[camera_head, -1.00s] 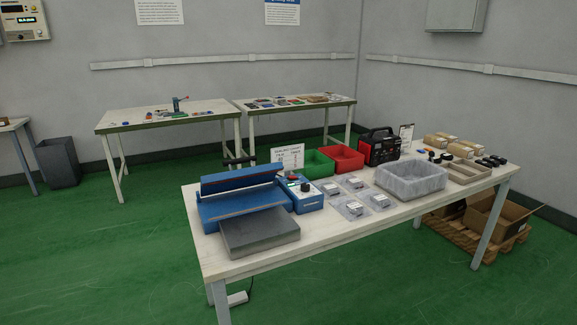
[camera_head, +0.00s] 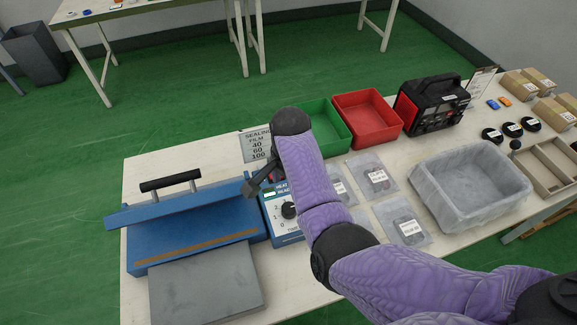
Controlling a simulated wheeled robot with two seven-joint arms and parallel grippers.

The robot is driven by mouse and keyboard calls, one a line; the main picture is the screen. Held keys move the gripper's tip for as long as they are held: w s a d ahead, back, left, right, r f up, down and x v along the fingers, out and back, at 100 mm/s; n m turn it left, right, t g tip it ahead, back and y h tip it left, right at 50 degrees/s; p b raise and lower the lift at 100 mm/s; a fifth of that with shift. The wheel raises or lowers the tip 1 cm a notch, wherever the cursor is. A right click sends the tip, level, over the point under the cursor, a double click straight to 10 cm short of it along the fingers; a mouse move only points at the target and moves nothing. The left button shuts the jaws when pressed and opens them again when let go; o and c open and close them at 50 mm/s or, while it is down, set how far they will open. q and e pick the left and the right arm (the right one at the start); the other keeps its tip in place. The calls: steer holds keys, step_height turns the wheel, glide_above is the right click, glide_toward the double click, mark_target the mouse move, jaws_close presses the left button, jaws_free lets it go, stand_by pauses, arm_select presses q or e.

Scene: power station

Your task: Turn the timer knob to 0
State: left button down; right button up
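The timer knob (camera_head: 289,210) is a small black dial on the blue control box (camera_head: 283,229) of the heat sealer (camera_head: 190,222). Numbers are printed around it, but its exact setting is too small to read. My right arm comes in from the right and bends over the box, hiding part of its right side. My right gripper (camera_head: 252,188) is dark and hangs near the upper left of the box, apart from the knob. Its fingers are seen at an angle, so I cannot tell whether they are open. My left gripper is not in view.
A sealing film card (camera_head: 257,146) stands behind the box. Green (camera_head: 321,122) and red (camera_head: 367,117) bins sit at the back, a black device (camera_head: 431,104) beside them. Labelled bags (camera_head: 401,221) and a grey tub (camera_head: 469,184) lie to the right. A grey platform (camera_head: 205,285) stands before the sealer.

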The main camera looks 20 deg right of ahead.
mark_target(289, 207)
steer(key=shift+w+f, duration=0.15)
steer(key=shift+f, duration=0.05)
steer(key=f+b, duration=0.1)
steer(key=f, duration=0.2)
steer(key=f+b, duration=0.2)
steer(key=f, duration=0.1)
steer(key=f+b, duration=0.2)
steer(key=f, duration=0.1)
steer(key=shift+s+a, duration=0.15)
steer(key=shift+s, duration=0.25)
jaws_close()
